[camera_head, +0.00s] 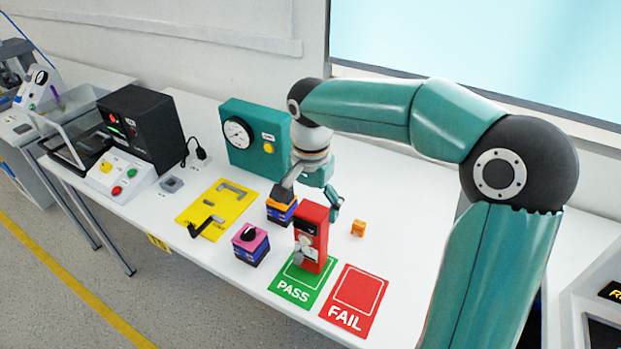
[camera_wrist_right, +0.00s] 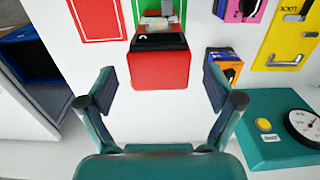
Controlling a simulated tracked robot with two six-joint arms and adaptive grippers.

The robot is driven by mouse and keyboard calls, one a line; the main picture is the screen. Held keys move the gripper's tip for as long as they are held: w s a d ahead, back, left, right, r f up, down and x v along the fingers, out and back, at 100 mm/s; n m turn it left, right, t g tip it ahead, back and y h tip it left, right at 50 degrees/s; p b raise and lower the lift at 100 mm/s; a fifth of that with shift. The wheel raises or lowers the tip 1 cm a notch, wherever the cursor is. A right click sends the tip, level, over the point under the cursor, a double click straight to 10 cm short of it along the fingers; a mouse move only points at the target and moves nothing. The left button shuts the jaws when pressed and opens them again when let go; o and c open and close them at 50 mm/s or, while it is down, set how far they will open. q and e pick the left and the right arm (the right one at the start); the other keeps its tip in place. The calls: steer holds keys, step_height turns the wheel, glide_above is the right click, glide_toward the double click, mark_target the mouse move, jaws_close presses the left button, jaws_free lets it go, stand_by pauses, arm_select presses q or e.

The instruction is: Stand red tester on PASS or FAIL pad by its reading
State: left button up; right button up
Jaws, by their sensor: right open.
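The red tester (camera_head: 313,238) stands upright at the back of the green PASS pad (camera_head: 291,291), with a grey knob on its front. Its reading is too small to make out. The red FAIL pad (camera_head: 353,300) lies bare to the right of it. My right gripper (camera_head: 311,199) is open just behind and above the tester. In the right wrist view the tester's red top (camera_wrist_right: 160,70) lies ahead of and between the spread fingers (camera_wrist_right: 160,90), with gaps on both sides. How much of the pad the tester covers is partly hidden. My left gripper is out of view.
A pink-topped switch block (camera_head: 250,243) and an orange-topped block (camera_head: 281,209) stand left of the tester, the orange one close to a finger. A small orange piece (camera_head: 358,228) lies right. A yellow plate (camera_head: 217,207) and teal gauge box (camera_head: 250,140) are farther left.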

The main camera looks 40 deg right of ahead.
step_height(320, 180, up, 8)
steer(key=shift+r+p, duration=0.1)
steer(key=shift+p, duration=0.25)
stand_by(0.4)
